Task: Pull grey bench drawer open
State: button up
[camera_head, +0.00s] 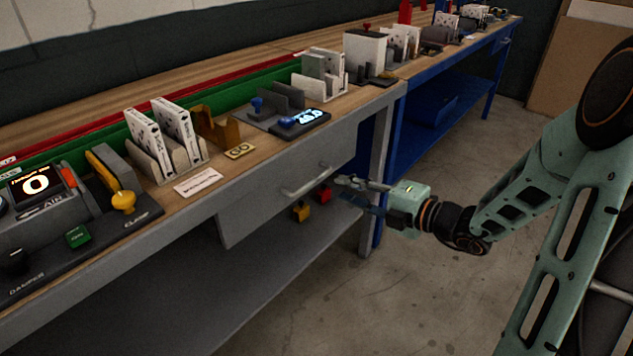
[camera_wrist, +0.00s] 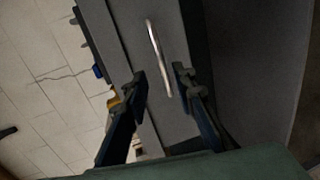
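The grey bench drawer (camera_head: 270,194) is under the wooden bench top and looks shut. Its metal bar handle (camera_head: 305,178) sits on the front face, and the handle also shows in the wrist view (camera_wrist: 158,58). My gripper (camera_head: 345,188) is in front of the drawer, just right of the handle in the head view. In the wrist view my gripper (camera_wrist: 161,75) is open, its two fingers apart. The handle's lower end lies between the fingertips in that view. I cannot tell whether a finger touches it.
A yellow block (camera_head: 300,212) and a red block (camera_head: 325,194) show below the drawer. A grey leg (camera_head: 379,150) stands right of the drawer. White boxes in holders (camera_head: 176,130) line the bench top. The floor (camera_head: 420,275) in front is clear.

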aim_at(317, 181)
jog(key=shift+b+x, duration=1.55)
jog(key=shift+x, duration=3.5)
jog(key=shift+c, duration=0.4)
grip_shut()
